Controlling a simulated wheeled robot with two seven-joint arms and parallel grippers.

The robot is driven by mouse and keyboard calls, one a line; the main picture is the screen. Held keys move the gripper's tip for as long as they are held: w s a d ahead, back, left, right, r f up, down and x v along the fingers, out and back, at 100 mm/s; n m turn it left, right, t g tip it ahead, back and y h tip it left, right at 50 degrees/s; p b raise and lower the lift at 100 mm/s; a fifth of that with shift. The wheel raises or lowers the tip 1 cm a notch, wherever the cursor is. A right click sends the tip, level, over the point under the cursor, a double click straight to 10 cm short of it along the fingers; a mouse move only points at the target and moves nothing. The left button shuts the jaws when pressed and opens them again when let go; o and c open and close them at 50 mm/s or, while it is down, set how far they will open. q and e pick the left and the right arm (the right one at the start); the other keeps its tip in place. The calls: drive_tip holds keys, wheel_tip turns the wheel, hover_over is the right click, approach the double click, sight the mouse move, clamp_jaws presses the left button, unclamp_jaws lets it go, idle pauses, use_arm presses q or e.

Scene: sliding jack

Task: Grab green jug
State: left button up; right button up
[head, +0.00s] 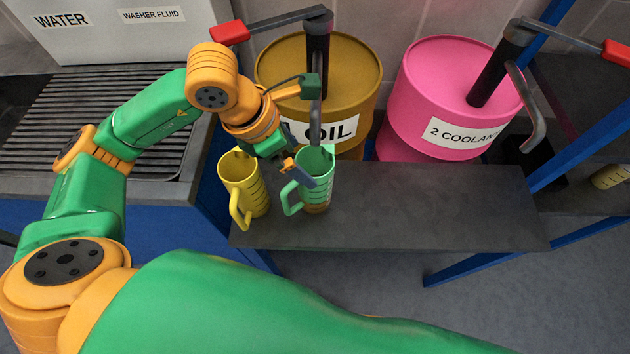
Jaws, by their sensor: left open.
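The green jug (318,184) stands upright on the dark shelf, its handle toward the left. It sits in front of the oil drum, below the pump spout, and seems to hold something brownish near its base. My left gripper (300,172) is at the jug's upper left side, by the rim and handle. Its jaws are open; whether a finger touches the jug I cannot tell. The gripper hides part of the jug's left rim. My right gripper is not in view.
A yellow jug (242,186) stands close to the left of the green one. The oil drum (345,75) and pink coolant drum (430,85) with pumps stand behind. The dark shelf (440,205) is clear to the right. A slatted drain (110,110) lies at left.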

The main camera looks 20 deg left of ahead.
sight(315, 170)
use_arm(q)
drive_tip(key=shift+d+f, duration=0.15)
drive_tip(key=shift+f, duration=0.2)
drive_tip(key=x, duration=0.2)
drive_tip(key=p+x, duration=0.1)
drive_tip(key=x, duration=0.3)
drive_tip(key=shift+w+d+p, duration=0.25)
drive_tip(key=shift+w+p, duration=0.1)
drive_tip(key=shift+w, duration=0.1)
clamp_jaws()
